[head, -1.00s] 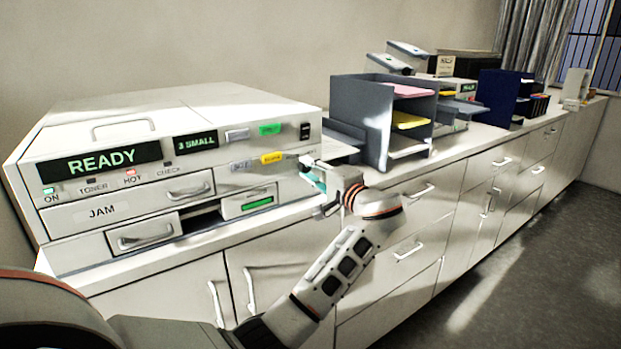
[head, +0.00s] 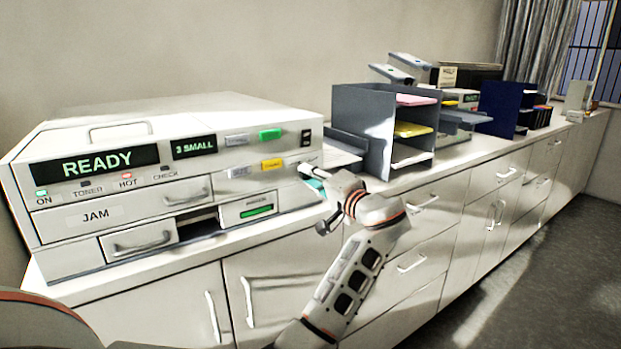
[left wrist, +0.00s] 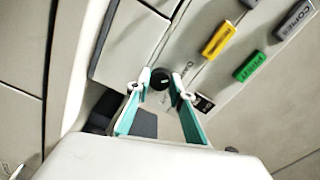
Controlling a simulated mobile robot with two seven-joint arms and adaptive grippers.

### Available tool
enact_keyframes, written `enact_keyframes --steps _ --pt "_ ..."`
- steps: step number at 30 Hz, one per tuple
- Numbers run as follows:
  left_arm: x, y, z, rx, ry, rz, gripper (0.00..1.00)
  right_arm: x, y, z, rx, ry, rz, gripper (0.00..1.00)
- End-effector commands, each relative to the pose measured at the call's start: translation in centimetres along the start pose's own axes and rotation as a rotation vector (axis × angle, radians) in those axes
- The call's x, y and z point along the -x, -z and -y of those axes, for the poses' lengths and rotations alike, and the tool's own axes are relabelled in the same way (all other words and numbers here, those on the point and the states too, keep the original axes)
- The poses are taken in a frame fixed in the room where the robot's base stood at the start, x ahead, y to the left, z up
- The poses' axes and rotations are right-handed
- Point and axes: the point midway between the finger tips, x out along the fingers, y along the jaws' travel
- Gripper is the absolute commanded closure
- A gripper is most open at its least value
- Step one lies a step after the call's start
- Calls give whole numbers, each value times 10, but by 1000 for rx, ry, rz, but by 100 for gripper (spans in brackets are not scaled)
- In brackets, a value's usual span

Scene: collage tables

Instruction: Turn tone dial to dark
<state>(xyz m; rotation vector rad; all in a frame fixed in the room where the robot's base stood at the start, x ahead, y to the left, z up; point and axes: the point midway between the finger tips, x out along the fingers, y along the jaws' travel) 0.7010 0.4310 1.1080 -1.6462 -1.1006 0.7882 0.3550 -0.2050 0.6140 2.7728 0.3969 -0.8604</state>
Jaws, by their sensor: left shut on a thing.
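The copier (head: 160,120) stands on the counter at the left in the head view, with a lit READY display on its front. The tone dial (left wrist: 160,79) is a small round black knob with a pale mark, on the copier's front panel in the left wrist view. My left gripper (head: 310,176) is at the right end of that panel, and it also shows in the left wrist view (left wrist: 162,88). Its teal fingers are closed around the dial, one on each side. In the head view the gripper hides the dial. My right gripper is not in view.
A yellow button (left wrist: 218,40) and a green button (left wrist: 250,66) sit near the dial. A grey paper tray rack (head: 362,130) stands just right of the copier. White cabinets (head: 280,300) run below the counter; open floor (head: 520,290) lies at the right.

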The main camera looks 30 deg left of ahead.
Motion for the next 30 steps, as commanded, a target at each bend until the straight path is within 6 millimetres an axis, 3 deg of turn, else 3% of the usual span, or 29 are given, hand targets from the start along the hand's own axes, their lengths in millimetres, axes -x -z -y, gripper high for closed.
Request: enact_keyframes --steps 2,3,4,5,17,30 --pt "1 0 -2 -1 -4 -1 100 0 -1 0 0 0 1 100" --pt "1 0 -2 -2 -4 -1 70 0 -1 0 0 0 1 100" --pt "1 0 -2 -2 -3 -1 63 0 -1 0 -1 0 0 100" --pt "1 0 -2 -2 -3 -1 61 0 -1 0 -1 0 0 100" --pt "6 1 -1 0 -3 -2 61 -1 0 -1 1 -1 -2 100" --pt "68 0 -2 -1 -4 -1 61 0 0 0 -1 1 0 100"
